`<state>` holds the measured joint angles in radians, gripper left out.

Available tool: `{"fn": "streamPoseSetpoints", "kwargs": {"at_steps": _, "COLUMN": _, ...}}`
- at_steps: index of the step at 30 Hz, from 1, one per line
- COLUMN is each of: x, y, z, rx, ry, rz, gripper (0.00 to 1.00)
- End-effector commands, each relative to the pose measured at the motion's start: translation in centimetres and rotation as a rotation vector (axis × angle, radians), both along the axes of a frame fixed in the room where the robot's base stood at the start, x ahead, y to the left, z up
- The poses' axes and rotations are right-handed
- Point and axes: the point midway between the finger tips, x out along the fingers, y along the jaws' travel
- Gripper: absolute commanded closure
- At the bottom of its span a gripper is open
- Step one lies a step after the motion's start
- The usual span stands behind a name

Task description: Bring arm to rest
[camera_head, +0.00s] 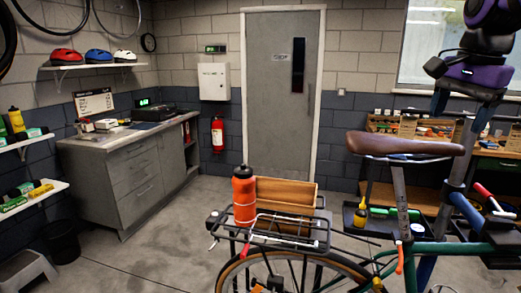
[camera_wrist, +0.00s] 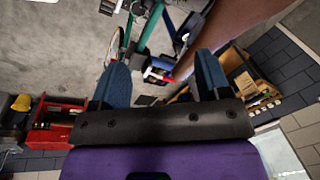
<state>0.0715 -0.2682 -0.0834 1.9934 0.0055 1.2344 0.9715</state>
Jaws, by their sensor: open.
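My arm comes in at the upper right of the head view, purple and black, with my gripper (camera_head: 462,110) pointing down beside the brown bike saddle (camera_head: 405,146). In the wrist view, the two blue fingers of my gripper (camera_wrist: 161,78) are spread wide apart. Nothing is held between them. The green bike (camera_head: 430,250) stands below; part of its green frame also shows beyond the fingers in the wrist view (camera_wrist: 151,28). An orange bottle (camera_head: 244,198) stands upright on the bike's rear rack (camera_head: 290,240), in front of a wooden box.
A workbench (camera_head: 495,162) with bins and tools stands behind my gripper. A small dark tray (camera_head: 352,226) with a yellow bottle is beside the bike. A grey cabinet (camera_head: 135,175) is at the left. The floor between cabinet and bike is clear.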

Motion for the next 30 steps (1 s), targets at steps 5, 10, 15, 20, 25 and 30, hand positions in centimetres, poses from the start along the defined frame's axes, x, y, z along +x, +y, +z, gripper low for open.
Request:
{"fn": "streamPoseSetpoints", "kwargs": {"at_steps": 5, "x": -5.7, "y": 2.6, "z": -2.1, "rx": -0.078, "ry": -0.088, "rz": 0.343, "gripper": 0.3}}
{"fn": "streamPoseSetpoints", "kwargs": {"at_steps": 10, "x": -10.5, "y": 4.4, "z": -4.9, "rx": -0.18, "ry": -0.165, "rz": 0.659, "gripper": 0.3}}
{"fn": "streamPoseSetpoints", "kwargs": {"at_steps": 15, "x": -14.0, "y": 5.6, "z": -7.8, "rx": -0.283, "ry": -0.221, "rz": 0.913, "gripper": 0.3}}
{"fn": "streamPoseSetpoints", "kwargs": {"at_steps": 20, "x": -15.6, "y": 6.1, "z": -9.4, "rx": -0.341, "ry": -0.245, "rz": 1.041, "gripper": 0.3}}
{"fn": "streamPoseSetpoints", "kwargs": {"at_steps": 25, "x": -16.0, "y": 6.2, "z": -9.8, "rx": -0.357, "ry": -0.25, "rz": 1.074, "gripper": 0.3}}
{"fn": "streamPoseSetpoints", "kwargs": {"at_steps": 30, "x": -16.0, "y": 6.1, "z": -9.8, "rx": -0.356, "ry": -0.25, "rz": 1.073, "gripper": 0.3}}
